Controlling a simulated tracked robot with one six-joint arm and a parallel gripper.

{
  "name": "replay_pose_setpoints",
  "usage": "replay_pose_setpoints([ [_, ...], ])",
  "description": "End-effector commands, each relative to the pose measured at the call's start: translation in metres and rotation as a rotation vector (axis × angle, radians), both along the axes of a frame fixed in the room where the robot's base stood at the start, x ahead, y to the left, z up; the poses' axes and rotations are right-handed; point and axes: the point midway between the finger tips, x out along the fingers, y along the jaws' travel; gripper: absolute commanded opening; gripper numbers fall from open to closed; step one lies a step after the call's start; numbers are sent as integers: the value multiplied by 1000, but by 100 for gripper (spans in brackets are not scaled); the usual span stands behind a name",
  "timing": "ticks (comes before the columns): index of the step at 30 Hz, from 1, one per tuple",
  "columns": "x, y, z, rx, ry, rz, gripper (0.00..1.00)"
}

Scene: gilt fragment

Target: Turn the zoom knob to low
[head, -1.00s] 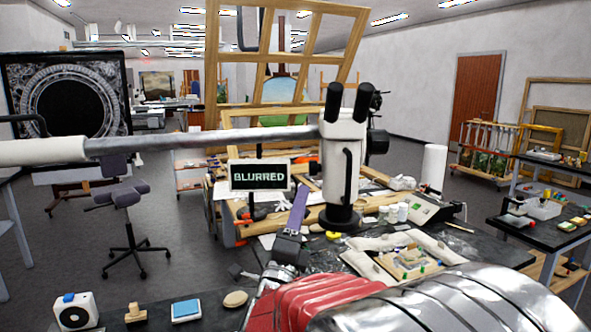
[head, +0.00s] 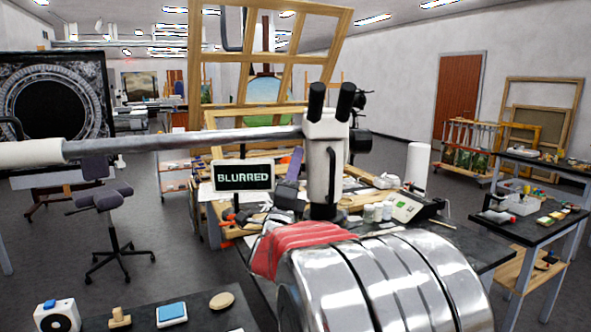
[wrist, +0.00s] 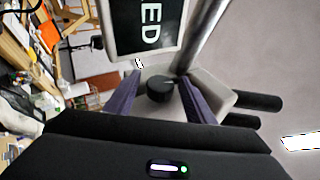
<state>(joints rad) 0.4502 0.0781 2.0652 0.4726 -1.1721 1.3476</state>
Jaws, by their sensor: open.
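The microscope (head: 324,150) has a white body and two black eyepieces and stands on the bench in the head view. Its small screen (head: 243,176) reads BLURRED; part of it shows at the top of the wrist view (wrist: 145,25). In the wrist view, a round black knob (wrist: 160,89) sits on the pale microscope head, with a light mark on its face. My gripper (wrist: 161,77) is open, its purple fingers on either side of the knob, with gaps visible. In the head view, a purple part of my gripper (head: 295,163) shows left of the microscope.
A metal boom (head: 185,142) runs left from the microscope head. A wooden frame (head: 272,60) stands behind it. White jars (head: 378,212) and a scale-like device (head: 408,206) are to its right. A blue pad (head: 171,314) and a stamp (head: 120,318) lie on the near bench.

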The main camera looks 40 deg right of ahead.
Motion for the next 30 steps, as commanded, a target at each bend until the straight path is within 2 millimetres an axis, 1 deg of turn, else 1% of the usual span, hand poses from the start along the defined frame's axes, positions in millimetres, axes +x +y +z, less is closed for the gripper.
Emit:
replay_pose_setpoints([
  [8, 1, -1, 0, 0, 0, 0, 49],
  [25, 1, -1, 0, 2, 1, 0, 9],
  [30, 1, -1, -1, 4, 4, 0, 8],
])
